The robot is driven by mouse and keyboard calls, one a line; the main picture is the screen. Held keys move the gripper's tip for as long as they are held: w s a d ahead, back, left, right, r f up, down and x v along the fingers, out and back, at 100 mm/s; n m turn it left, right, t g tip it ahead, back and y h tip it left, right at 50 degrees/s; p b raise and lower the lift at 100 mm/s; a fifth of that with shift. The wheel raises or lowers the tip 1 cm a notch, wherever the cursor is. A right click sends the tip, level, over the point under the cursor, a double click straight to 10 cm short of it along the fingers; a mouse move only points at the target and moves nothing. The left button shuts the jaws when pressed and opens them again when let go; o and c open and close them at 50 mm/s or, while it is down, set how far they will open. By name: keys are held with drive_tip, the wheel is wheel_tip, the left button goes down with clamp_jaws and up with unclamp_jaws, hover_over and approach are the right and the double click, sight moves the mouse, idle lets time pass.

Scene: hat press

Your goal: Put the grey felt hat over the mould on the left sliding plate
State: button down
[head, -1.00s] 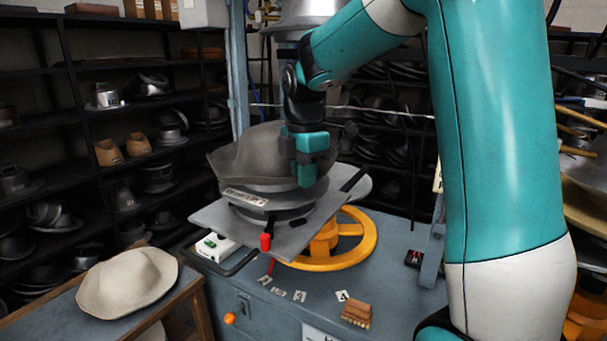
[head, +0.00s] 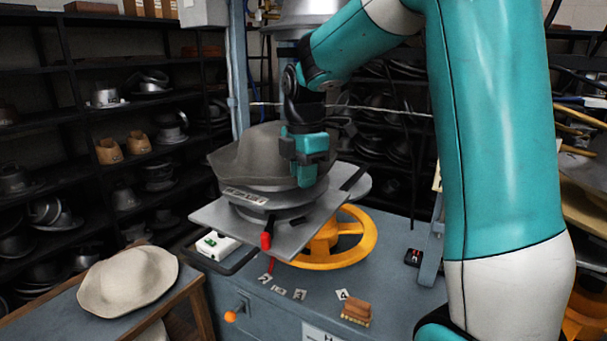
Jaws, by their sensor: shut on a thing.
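The grey felt hat (head: 248,157) is tilted slightly over the round metal mould (head: 275,207) on the sliding plate (head: 300,237). My gripper (head: 308,172) is shut on the right side of the hat's brim. The hat covers the top of the mould, and I cannot tell whether it is fully seated on it. The lower metal rings of the mould show beneath the brim. The gripper hides part of the hat's right side.
A red-knobbed lever (head: 266,241) stands at the plate's front edge. A yellow handwheel (head: 345,240) is below the plate. A cream hat (head: 128,280) lies on a table at left. My arm crosses the right side. Shelves of metal moulds fill the back.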

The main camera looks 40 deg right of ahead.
drive_tip(key=shift+f, duration=0.1)
drive_tip(key=c, duration=1.1)
unclamp_jaws()
wheel_tip(320, 180, up, 18)
drive_tip(key=p, duration=0.1)
drive_tip(key=shift+f, duration=0.25)
